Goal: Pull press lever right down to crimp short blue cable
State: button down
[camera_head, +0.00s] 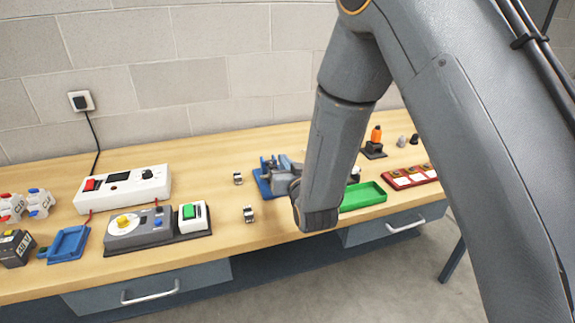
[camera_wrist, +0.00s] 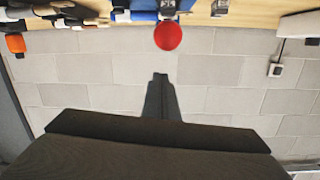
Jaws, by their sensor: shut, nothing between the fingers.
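The press, with a blue base (camera_head: 262,183) and grey-blue upper parts, stands on the bench near the middle in the head view, partly hidden by my arm. In the wrist view, which is upside down, a round red knob (camera_wrist: 168,36), likely the end of the press lever, shows beside blue and grey press parts. My gripper (camera_wrist: 160,78) is shut and empty, its dark fingertips pointing towards the knob with a gap between them in the picture. In the head view I cannot make out the fingertips. I cannot make out the short blue cable in either view.
Two small clamps (camera_head: 249,213) stand left of the press. A grey box with a yellow knob (camera_head: 140,228) and a white device (camera_head: 122,189) are further left. A green tray (camera_head: 363,196), a red rack (camera_head: 408,178) and an orange-topped item (camera_head: 376,136) are to the right.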

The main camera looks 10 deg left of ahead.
jog(key=shift+s+d+f+p, duration=0.15)
jog(key=shift+s+f, duration=0.2)
jog(key=shift+f, duration=0.25)
jog(key=shift+s+d+f+p, duration=0.1)
jog(key=shift+s+f+p, duration=0.1)
jog(key=shift+s+f, duration=0.25)
jog(key=shift+s+d+f+p, duration=0.15)
jog(key=shift+s+f, duration=0.1)
jog(key=shift+f, duration=0.45)
jog(key=shift+a, duration=0.1)
jog(key=shift+f, duration=0.1)
